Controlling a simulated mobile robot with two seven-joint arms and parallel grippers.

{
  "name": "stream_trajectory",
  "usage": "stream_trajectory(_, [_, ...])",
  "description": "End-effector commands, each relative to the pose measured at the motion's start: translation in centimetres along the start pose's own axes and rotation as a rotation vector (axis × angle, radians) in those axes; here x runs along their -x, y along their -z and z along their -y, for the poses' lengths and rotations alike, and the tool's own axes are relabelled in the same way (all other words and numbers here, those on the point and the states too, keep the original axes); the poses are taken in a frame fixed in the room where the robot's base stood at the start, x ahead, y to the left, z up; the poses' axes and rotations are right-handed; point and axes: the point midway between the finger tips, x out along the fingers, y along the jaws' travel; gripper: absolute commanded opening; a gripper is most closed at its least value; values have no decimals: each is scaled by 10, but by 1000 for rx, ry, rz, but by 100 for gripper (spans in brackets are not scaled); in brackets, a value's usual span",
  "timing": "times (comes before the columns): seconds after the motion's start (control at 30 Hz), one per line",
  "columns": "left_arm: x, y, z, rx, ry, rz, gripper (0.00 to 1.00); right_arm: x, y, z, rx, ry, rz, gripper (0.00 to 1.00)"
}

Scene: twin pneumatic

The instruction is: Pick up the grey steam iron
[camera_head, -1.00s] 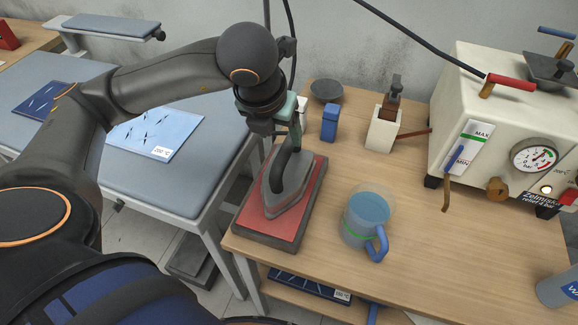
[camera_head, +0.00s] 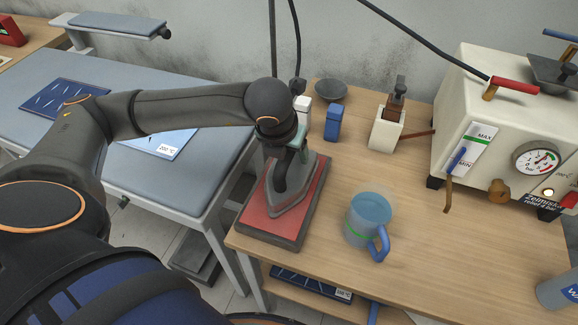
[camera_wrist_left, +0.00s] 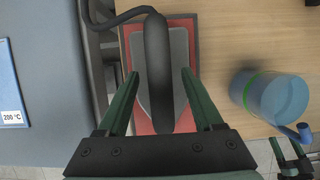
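The grey steam iron (camera_head: 292,200) rests on a red pad with a dark rim (camera_head: 262,212) on the wooden table. Its black handle (camera_wrist_left: 158,70) runs lengthwise in the left wrist view, with a cable leading off its far end. My left gripper (camera_wrist_left: 160,72) is open, with one green finger on each side of the handle and a gap on both sides. In the head view the left gripper (camera_head: 292,158) is right over the iron and hides part of its handle.
A blue-tinted measuring jug (camera_head: 368,222) stands right of the pad. A cream steam boiler (camera_head: 500,125) stands at the right. A blue box (camera_head: 333,123) and a dark bowl (camera_head: 330,90) are behind. The padded ironing board (camera_head: 120,85) is at the left.

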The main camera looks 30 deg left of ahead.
Motion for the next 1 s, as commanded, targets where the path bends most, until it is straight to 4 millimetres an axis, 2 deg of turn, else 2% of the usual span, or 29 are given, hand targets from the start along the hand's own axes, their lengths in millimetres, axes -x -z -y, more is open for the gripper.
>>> stream_trajectory(0.07, [0,0,0,0,1,0,58,0,0,0,0,0,-1,75])
stream_trajectory(0.5, [1,0,0,0,1,0,9,0,1,0,0,0,-1,75])
stream_trajectory(0.6, [1,0,0,0,0,0,0,0,1,0,0,0,-1,75])
stream_trajectory(1.0, [1,0,0,0,0,0,0,0,1,0,0,0,-2,75])
